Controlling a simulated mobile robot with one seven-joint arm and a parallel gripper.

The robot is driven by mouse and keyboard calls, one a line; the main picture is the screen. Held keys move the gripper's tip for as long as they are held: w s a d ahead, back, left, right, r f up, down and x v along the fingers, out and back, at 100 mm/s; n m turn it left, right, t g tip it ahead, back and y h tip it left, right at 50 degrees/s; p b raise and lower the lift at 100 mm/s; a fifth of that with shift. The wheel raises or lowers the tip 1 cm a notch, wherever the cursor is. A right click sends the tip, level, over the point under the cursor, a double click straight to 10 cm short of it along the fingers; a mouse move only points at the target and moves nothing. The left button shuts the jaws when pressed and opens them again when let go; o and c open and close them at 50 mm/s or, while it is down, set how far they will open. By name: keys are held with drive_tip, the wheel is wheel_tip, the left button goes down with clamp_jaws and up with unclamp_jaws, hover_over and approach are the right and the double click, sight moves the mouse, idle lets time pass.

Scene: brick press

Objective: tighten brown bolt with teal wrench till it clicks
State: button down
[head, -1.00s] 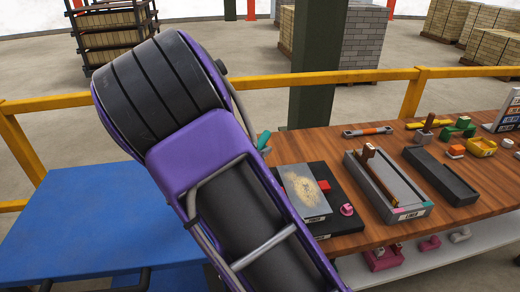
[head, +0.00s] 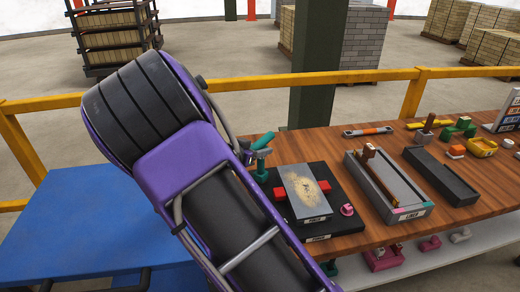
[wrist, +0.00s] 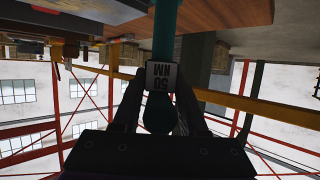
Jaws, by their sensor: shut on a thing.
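The teal wrench (head: 264,140) stands near the left end of the brown workbench in the head view, just right of my purple arm. It also shows in the wrist view (wrist: 165,18), with a grey "50 NM" label on it. My gripper (wrist: 158,98) is shut on the wrench, one dark finger on each side of it. In the head view my gripper (head: 258,155) is partly hidden by my arm. I cannot pick out the brown bolt in either view, and the wrench's working end is not clear.
A black press base (head: 325,228) with a grey sandy-topped plate (head: 305,192), red blocks and a pink knob lies just right of my arm. A grey liner mould (head: 412,213), a black tray (head: 440,175) and small tools are farther right. A blue table (head: 80,225) is clear.

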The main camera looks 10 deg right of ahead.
sight(260, 140)
drive_tip(key=shift+d+r+m+g+h, duration=0.1)
drive_tip(key=shift+m+g+h, duration=0.7)
drive_tip(key=shift+m+g, duration=0.35)
drive_tip(key=shift+m+g+h, duration=0.6)
drive_tip(key=shift+m+g, duration=0.65)
drive_tip(key=shift+m, duration=0.1)
drive_tip(key=shift+n+t, duration=0.4)
drive_tip(key=shift+t, duration=0.1)
drive_tip(key=shift+r, duration=0.1)
drive_tip(key=shift+r, duration=2.85)
